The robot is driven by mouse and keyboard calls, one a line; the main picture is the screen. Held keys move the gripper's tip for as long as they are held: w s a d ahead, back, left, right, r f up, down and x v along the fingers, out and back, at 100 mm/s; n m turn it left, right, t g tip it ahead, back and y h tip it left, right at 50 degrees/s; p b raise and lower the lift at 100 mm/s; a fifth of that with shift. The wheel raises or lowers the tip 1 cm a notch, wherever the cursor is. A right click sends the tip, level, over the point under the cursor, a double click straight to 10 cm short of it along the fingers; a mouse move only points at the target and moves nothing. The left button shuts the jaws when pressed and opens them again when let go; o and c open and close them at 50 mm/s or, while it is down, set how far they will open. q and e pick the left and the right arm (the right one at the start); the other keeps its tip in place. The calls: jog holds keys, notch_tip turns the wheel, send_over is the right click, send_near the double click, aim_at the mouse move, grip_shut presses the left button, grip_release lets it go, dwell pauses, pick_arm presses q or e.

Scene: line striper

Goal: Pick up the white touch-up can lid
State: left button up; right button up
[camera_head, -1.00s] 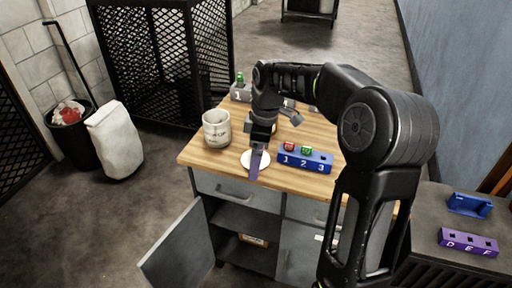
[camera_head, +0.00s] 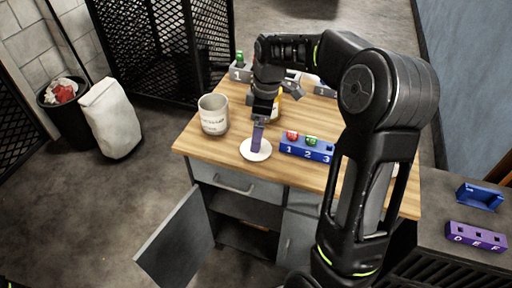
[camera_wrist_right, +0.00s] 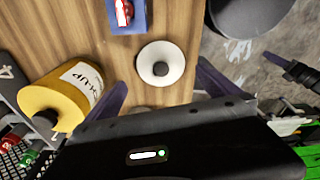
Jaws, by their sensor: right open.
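The white lid (camera_head: 255,154) is a flat round disc lying on the wooden tabletop, left of the blue numbered block in the head view. In the right wrist view the lid (camera_wrist_right: 149,57) shows a dark round knob in its middle. My right gripper (camera_head: 257,140) is above the lid, with a purple finger overlapping the lid's far part in the head view. In the wrist view the purple fingers of my right gripper (camera_wrist_right: 158,90) are spread apart and empty, with the lid seen beyond the gap. My left gripper is not in view.
A blue block (camera_head: 307,149) with red and green pieces stands close right of the lid. A cream cup (camera_head: 213,115) stands left. A yellow labelled can (camera_wrist_right: 58,98) stands behind the gripper. A cabinet door (camera_head: 180,240) hangs open below the table (camera_head: 205,150).

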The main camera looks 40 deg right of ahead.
aim_at(266, 149)
jog(key=shift+f, duration=0.25)
jog(key=shift+w+a+f+p, duration=0.15)
jog(key=shift+f+p, duration=0.15)
jog(key=shift+f, duration=1)
jog(key=shift+s+a+f+p, duration=0.1)
jog(key=shift+f+p, duration=0.15)
jog(key=shift+f, duration=1.05)
jog(key=shift+w, duration=0.1)
jog(key=c, duration=1.2)
